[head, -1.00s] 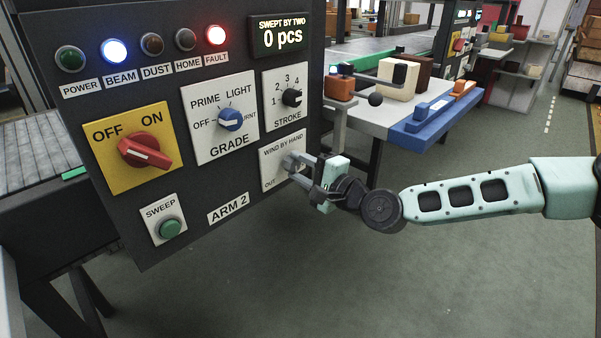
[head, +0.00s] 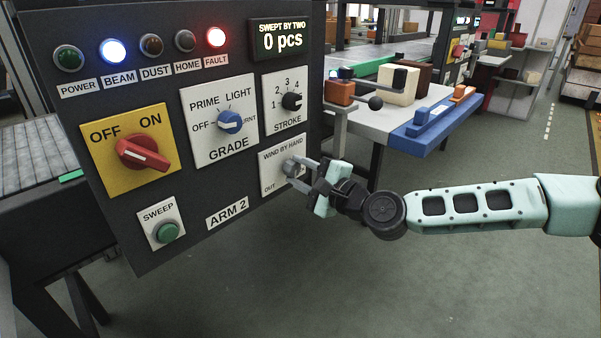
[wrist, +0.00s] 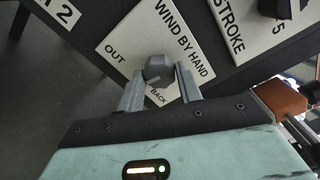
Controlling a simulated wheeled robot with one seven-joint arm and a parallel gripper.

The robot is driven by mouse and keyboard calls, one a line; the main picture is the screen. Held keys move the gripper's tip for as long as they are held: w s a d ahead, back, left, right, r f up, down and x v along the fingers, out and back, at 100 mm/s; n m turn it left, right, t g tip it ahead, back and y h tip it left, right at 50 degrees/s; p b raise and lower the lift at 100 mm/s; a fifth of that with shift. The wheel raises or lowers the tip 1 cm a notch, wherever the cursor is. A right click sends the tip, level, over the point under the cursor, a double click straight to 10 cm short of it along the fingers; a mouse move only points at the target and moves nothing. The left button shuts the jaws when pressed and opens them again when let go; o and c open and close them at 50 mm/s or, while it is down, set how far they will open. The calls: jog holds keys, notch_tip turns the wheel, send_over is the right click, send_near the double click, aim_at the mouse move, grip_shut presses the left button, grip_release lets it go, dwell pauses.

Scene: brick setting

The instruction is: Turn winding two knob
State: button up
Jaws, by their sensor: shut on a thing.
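The winding knob is a grey faceted knob (head: 290,167) on a white plate marked WIND BY HAND (head: 270,158), at the lower right of the dark ARM 2 panel. In the wrist view the knob (wrist: 158,70) sits between the words OUT and BACK. My gripper (head: 300,174) reaches the plate from the right. In the wrist view my gripper's two grey fingers (wrist: 160,88) stand on either side of the knob, shut on it. The fingers hide part of the knob in the head view.
The panel (head: 225,185) also carries a red OFF/ON switch (head: 143,154), a blue GRADE knob (head: 230,121), a black STROKE knob (head: 291,101) and a green SWEEP button (head: 167,232). The BEAM and FAULT lamps glow. A table (head: 370,122) with blocks stands behind my gripper. Open floor lies below.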

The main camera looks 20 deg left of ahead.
jog(key=o, duration=1)
jog(key=shift+d, duration=0.1)
jog(key=p+v, duration=0.1)
jog(key=v, duration=1.6)
jog(key=shift+p, duration=0.3)
jog(key=shift+s+d+f, duration=0.1)
